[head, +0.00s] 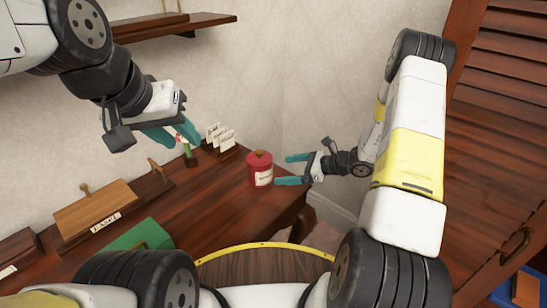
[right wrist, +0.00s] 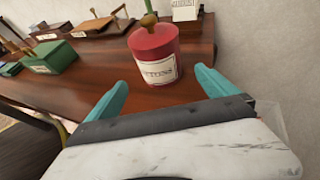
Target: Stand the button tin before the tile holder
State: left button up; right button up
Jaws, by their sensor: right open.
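The button tin (head: 260,169) is a red cylinder with a white label and a knob on its lid. It stands upright near the right end of the wooden desk, and also shows in the right wrist view (right wrist: 154,52). A dark holder with several upright white tiles (head: 221,138), which I take as the tile holder, stands behind and left of it. My right gripper (head: 284,169) is open and empty, its fingertips just right of the tin. In the right wrist view the tin is beyond the fingers, not between them. My left gripper (head: 174,134) is open above the back of the desk.
A wooden box with a name label (head: 95,213) and a green box (head: 140,236) stand further left. A shelf (head: 165,27) hangs above. Desk surface (head: 215,190) left of the tin is clear.

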jog(key=shift+s+d+r, duration=0.15)
jog(key=shift+d+r, duration=0.1)
jog(key=s+a+r+n+g+h, duration=0.2)
jog(key=s+r+n, duration=0.4)
jog(key=r, duration=0.4)
jog(key=s+a+r+n+g+h, duration=0.1)
jog(key=s+r+n+g, duration=0.1)
jog(key=s+r+n, duration=0.6)
jog(key=s+d+r+n+t+h, duration=0.2)
jog(key=s+d+r+n+h, duration=0.1)
jog(key=s+r, duration=0.3)
jog(key=s+d+r+n+t+h, duration=0.3)
jog(key=s+d+r+n+h, duration=0.1)
jog(key=s+r+n, duration=0.2)
jog(key=shift+r, duration=0.5)
jog(key=shift+d, duration=0.1)
